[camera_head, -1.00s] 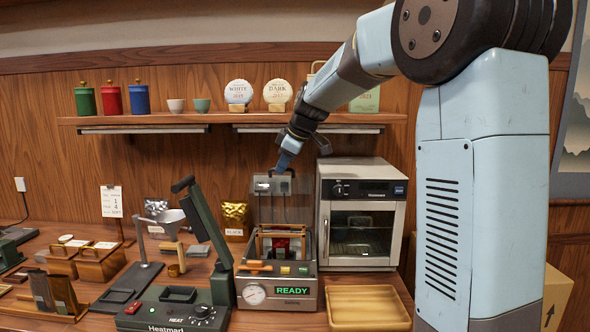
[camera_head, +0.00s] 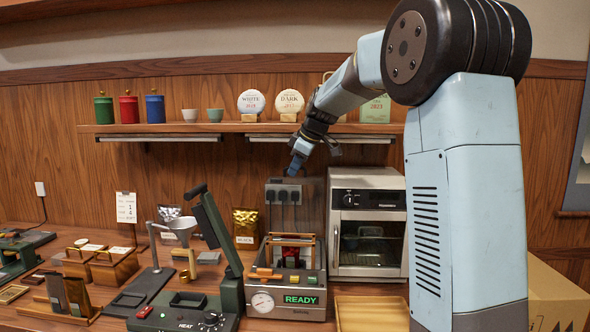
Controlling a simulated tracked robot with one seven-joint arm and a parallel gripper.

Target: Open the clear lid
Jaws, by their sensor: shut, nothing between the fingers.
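The steel machine with a green READY display (camera_head: 301,300) and a round dial stands on the counter, front centre. A wooden-handled frame (camera_head: 291,250) with a dark red thing inside rises from its top. My gripper (camera_head: 293,170) is shut and empty.
A dark green press with a raised lever (camera_head: 217,232) stands left of the machine. A small oven (camera_head: 367,222) is to its right, and a wooden tray (camera_head: 371,314) is in front of the oven. A wall shelf (camera_head: 235,127) with canisters, bowls and tea cakes runs behind my arm.

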